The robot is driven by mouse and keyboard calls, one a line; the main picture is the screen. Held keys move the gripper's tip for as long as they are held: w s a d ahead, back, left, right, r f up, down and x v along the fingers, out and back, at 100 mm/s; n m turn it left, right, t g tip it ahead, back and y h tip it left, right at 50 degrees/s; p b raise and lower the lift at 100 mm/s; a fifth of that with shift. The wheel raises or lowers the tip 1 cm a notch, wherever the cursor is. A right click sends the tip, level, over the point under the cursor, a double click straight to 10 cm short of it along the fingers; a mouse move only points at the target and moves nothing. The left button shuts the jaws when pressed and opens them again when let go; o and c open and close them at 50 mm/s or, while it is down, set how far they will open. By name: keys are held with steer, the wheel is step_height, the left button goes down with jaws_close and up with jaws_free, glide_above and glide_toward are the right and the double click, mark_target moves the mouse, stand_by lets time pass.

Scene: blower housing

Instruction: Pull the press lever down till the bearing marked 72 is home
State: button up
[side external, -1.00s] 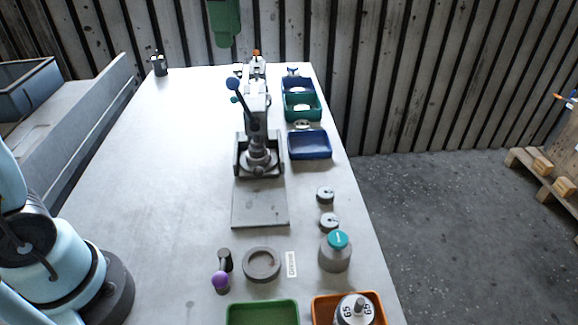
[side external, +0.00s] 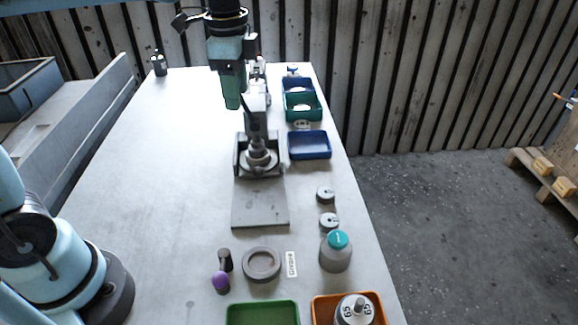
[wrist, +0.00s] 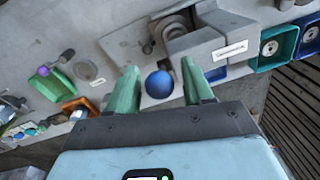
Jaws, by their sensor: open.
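The grey arbor press (side external: 257,150) stands on the table. Its lever's blue ball knob (wrist: 159,85) shows in the wrist view between the two green fingers of my gripper (wrist: 163,90), which are open with a gap on each side of it. In the side view my gripper (side external: 232,95) hangs in front of the upper press and hides the knob, with part of the dark lever (side external: 246,106) showing below. The press ram meets a grey housing (side external: 258,157) in the press. I cannot make out a bearing marked 72 in either view.
Blue and green bins (side external: 304,107) line the right edge beside the press.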

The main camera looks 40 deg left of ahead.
mark_target(244, 104)
steer(key=shift+w+f, duration=0.1)
steer(key=shift+f, duration=1.2)
jaws_close()
